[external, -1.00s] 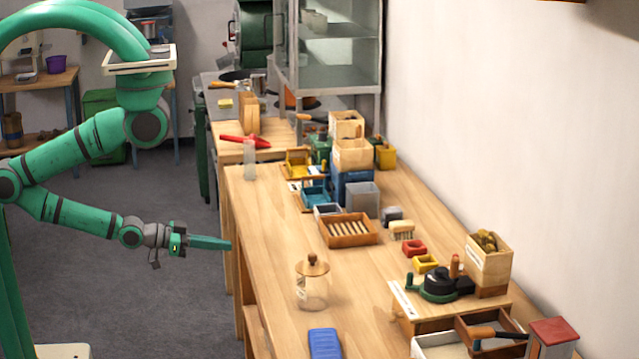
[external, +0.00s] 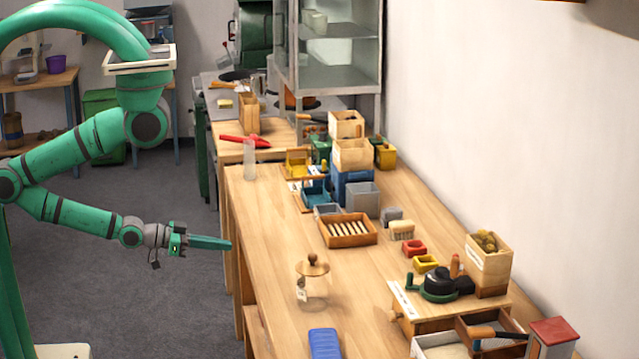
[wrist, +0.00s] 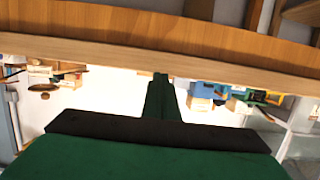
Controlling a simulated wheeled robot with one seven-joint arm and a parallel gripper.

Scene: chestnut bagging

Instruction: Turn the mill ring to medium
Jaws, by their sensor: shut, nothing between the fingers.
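The mill (external: 439,285) has a black top, a green base and a green handle on its left. It stands on a small wooden stand (external: 408,304) with a white label strip, at the right of the workbench. The setting of its ring is too small to read. My gripper (external: 229,244) is shut and empty at the bench's left edge, far to the left of the mill. In the wrist view the green fingers (wrist: 160,80) are together, pointing at the wooden bench edge (wrist: 150,50). The mill cannot be made out in that view.
A glass jar with a wooden lid (external: 312,285) and a blue pad (external: 325,343) lie between my gripper and the mill. A slatted wooden tray (external: 348,231), red cup (external: 414,248) and yellow cup (external: 426,263) stand behind. A wooden bin (external: 488,264) adjoins the mill.

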